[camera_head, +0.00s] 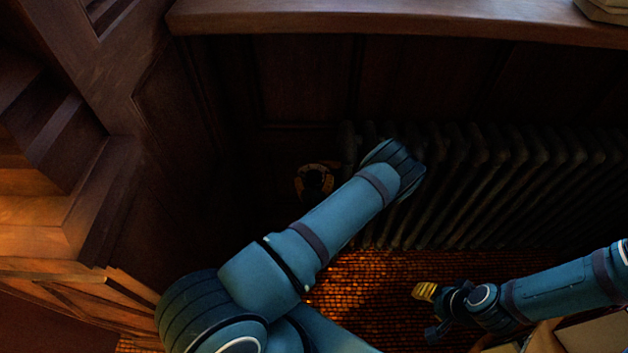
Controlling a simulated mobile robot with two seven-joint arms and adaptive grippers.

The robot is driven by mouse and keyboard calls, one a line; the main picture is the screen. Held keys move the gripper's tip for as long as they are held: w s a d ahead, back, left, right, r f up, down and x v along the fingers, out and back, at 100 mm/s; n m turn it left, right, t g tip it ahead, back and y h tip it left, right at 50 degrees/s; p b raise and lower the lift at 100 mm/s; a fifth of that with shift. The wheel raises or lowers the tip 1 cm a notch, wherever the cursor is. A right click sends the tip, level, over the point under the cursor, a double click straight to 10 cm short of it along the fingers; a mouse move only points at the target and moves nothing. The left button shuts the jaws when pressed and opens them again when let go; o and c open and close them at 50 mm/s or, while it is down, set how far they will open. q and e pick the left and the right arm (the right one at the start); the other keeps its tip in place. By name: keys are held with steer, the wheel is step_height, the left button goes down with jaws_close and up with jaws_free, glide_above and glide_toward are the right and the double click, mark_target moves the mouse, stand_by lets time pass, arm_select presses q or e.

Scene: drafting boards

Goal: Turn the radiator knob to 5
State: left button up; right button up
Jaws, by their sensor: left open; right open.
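The dark radiator (480,185) stands against the panelled wall. A small dark round thing with pale marks, apparently the radiator knob (316,182), is just left of its left end; its number cannot be read. My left arm reaches across from the lower left and bends in front of the radiator. Yellowish parts on either side of the knob look like the open fingertips of my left gripper (314,176); shadow hides whether they touch it. My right gripper (428,308), with yellow fingertips, is open and apparently empty over the floor at the lower right, away from the radiator.
A wooden ledge (400,22) runs above the radiator, with a pale object (604,10) at its right end. Wooden furniture (50,190) crowds the left. The lit tiled floor (370,290) is clear between my arms.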

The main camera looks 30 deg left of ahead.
arm_select(q)
steer(key=c, duration=0.9)
